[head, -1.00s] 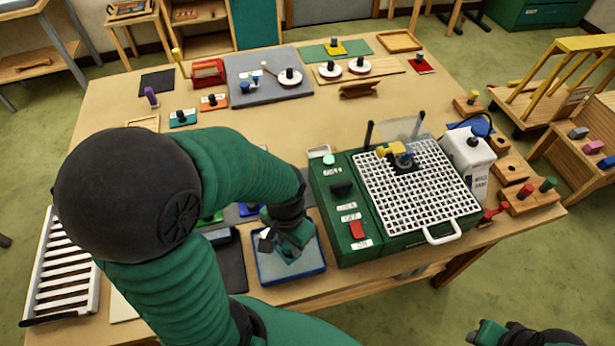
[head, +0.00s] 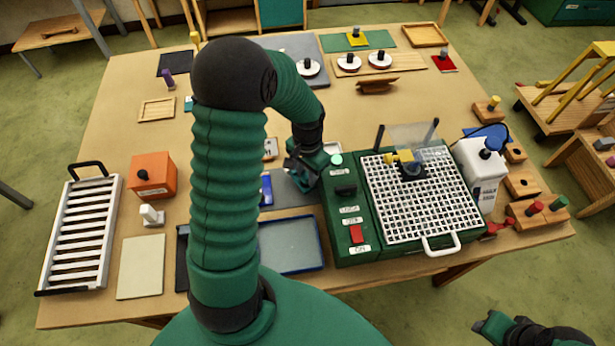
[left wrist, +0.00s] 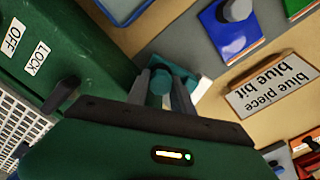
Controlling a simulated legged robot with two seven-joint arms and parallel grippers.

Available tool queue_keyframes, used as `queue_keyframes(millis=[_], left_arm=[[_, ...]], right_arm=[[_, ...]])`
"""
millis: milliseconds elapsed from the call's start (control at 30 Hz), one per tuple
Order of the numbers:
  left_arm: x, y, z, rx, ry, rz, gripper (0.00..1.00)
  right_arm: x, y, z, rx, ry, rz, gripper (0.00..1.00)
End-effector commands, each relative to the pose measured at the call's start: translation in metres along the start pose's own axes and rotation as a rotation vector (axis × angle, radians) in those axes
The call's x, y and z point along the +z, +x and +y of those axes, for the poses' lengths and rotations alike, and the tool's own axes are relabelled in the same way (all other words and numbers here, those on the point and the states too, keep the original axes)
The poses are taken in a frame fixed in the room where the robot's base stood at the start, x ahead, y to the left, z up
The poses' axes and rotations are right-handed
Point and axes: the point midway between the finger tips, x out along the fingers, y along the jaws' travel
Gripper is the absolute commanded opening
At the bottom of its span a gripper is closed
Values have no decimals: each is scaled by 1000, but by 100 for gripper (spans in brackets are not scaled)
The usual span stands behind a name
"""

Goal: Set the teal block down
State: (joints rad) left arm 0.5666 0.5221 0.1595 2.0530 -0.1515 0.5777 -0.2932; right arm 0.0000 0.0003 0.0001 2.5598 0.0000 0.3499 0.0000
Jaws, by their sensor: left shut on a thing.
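My left gripper (head: 304,170) is beside the left edge of the green machine, over the near part of the work area. In the left wrist view its two fingers (left wrist: 162,98) are shut on the teal block (left wrist: 172,70). The block is partly hidden by the fingers. Beyond it is a grey mat (left wrist: 185,42) with a blue block (left wrist: 232,28). I cannot tell whether the teal block touches the surface below. My right gripper (head: 490,323) is at the bottom right, off the table; its jaw opening is unclear.
The green machine (head: 350,245) with a white grid stands close on the right. A blue-rimmed tray (head: 322,262) lies nearer the front edge. A card reading "blue piece blue bit" (left wrist: 272,88) lies near the mat. An orange box (head: 153,174) and a white rack (head: 80,230) are left.

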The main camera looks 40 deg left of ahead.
Motion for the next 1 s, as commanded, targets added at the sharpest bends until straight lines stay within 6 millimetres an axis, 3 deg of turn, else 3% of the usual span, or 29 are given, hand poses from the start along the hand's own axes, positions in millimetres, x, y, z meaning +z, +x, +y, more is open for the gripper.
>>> queue_keyframes(millis=[300,567,600,633,1000], left_arm=[[-4,35,-3,0,0,-2,0],[-4,38,-3,0,-1,1,0],[-4,37,-3,0,-1,1,33],[-4,37,-3,0,-1,1,37],[-4,30,-3,-1,-1,2,37]], right_arm=[[-2,-8,0,0,0,0,36],[-1,-6,0,0,0,0,36],[-1,-6,0,0,0,0,36],[-1,-6,0,0,0,0,36],[-1,-6,0,0,0,0,36]])
